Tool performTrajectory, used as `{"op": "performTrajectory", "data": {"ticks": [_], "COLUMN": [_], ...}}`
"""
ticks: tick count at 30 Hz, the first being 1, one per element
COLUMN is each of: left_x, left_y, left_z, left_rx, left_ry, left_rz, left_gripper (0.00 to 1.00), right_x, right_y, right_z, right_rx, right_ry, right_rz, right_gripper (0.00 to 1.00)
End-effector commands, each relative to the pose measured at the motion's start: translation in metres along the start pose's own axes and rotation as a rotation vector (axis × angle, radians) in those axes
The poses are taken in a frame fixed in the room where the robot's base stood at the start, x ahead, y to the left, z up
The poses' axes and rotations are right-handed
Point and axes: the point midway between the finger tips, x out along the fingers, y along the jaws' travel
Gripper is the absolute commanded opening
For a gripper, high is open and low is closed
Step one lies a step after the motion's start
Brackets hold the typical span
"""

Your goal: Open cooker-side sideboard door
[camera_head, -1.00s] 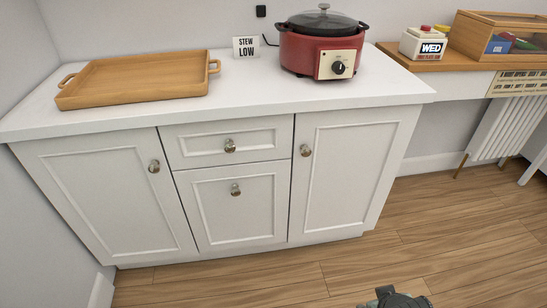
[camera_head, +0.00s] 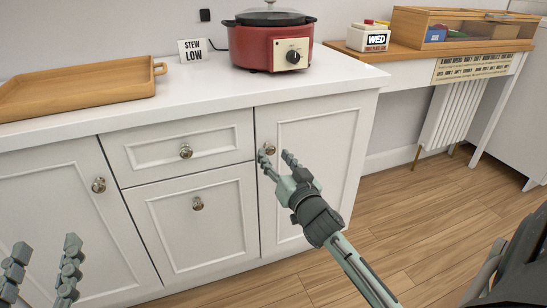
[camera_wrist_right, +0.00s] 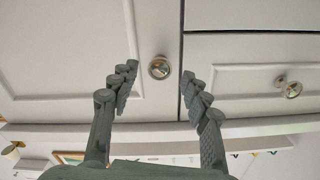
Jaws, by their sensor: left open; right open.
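The white sideboard (camera_head: 225,103) has a right-hand door (camera_head: 325,130) below the red slow cooker (camera_head: 268,42). The door is shut, with a round metal knob (camera_head: 271,149) near its upper left edge. My right gripper (camera_head: 277,156) is open at that knob in the head view. In the right wrist view the knob (camera_wrist_right: 159,67) lies beyond and between the open fingertips (camera_wrist_right: 158,80), with no finger visibly touching it. My left gripper (camera_head: 44,250) is open and empty at the lower left, in front of the left door (camera_head: 60,215).
A drawer (camera_head: 185,146) and a panel (camera_head: 200,215) with knobs are left of the door. A wooden tray (camera_head: 80,90) and a "STEW LOW" sign (camera_head: 193,51) stand on top.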

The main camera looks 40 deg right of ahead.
Motion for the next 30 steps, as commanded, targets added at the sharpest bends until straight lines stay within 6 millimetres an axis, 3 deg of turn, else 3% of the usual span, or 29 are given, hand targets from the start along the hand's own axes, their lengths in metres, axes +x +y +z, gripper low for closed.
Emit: {"op": "performTrajectory", "data": {"ticks": [4,12,24,30], "left_x": [0.0001,0.0001,0.0001,0.0002], "left_y": [0.0013,0.0016,0.0015,0.0014], "left_z": [-0.0034,-0.0043,-0.0041,-0.0040], "left_rx": [-0.003,-0.004,-0.003,-0.003], "left_ry": [0.017,0.020,0.019,0.019], "left_rz": [0.002,0.003,0.003,0.003], "left_gripper": [0.47,0.47,0.47,0.47], "right_x": [0.0104,0.0117,0.0114,0.0114], "right_y": [0.0005,0.0006,0.0004,0.0003], "right_z": [0.0003,0.0002,0.0003,0.0004], "right_rx": [0.000,0.000,0.000,0.000], "right_ry": [-0.001,-0.001,-0.001,-0.001], "right_rz": [0.002,0.002,0.002,0.001], "right_gripper": [0.47,0.47,0.00,0.00]}}
